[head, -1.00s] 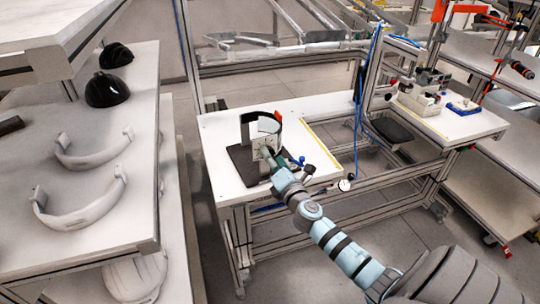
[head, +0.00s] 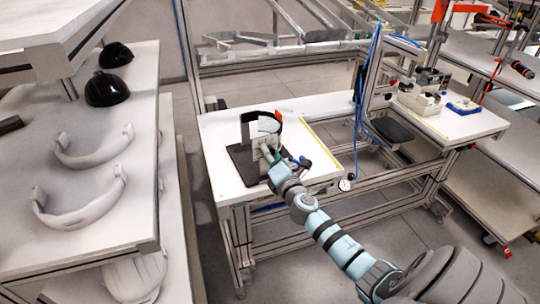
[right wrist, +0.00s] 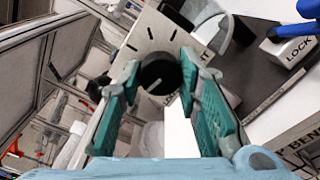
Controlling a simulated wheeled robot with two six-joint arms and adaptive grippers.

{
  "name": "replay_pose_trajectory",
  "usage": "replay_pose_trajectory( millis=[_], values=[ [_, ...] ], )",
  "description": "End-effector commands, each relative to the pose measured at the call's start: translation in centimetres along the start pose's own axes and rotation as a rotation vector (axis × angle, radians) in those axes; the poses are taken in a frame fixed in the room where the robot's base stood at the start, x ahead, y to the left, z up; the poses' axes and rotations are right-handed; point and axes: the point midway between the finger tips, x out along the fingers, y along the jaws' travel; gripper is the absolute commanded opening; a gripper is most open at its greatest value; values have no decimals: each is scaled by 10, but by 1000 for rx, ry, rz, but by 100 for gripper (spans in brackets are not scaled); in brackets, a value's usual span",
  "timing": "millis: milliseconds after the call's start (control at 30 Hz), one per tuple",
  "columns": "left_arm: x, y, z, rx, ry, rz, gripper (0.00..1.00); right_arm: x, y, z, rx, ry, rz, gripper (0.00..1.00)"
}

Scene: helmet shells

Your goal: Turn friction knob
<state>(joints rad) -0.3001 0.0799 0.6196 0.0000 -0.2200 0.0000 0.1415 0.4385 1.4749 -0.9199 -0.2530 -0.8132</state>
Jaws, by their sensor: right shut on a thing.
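The round black friction knob (right wrist: 160,74) with a white pointer line sits on a light slotted metal plate (right wrist: 160,36) in the right wrist view. My right gripper (right wrist: 160,70) has its green-padded fingers on either side of the knob, shut on it. In the head view my right gripper (head: 270,158) reaches the front of a fixture with a curved dark band (head: 280,128) on a black base (head: 241,163). The knob is hidden there behind the gripper. My left gripper is not in view.
The fixture stands on a white workbench (head: 220,135). A blue lever (right wrist: 292,50) beside a LOCK label is close to the right gripper. A shelf at left holds helmet parts (head: 85,205) and black shells (head: 106,90).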

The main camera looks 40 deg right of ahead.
Motion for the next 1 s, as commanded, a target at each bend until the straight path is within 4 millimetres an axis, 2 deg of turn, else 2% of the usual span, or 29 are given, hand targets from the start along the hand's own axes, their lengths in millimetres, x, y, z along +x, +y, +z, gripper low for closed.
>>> replay_pose_trajectory(
  millis=[233, 700, 1000],
  values=[
    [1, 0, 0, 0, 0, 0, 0, 0, 0, 0, 104, 3, -5, 3],
    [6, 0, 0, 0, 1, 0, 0, 0, 0, 0, 467, 15, -21, 3],
    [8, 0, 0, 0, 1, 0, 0, 0, 0, 0, 626, 19, -28, 3]
  ],
)
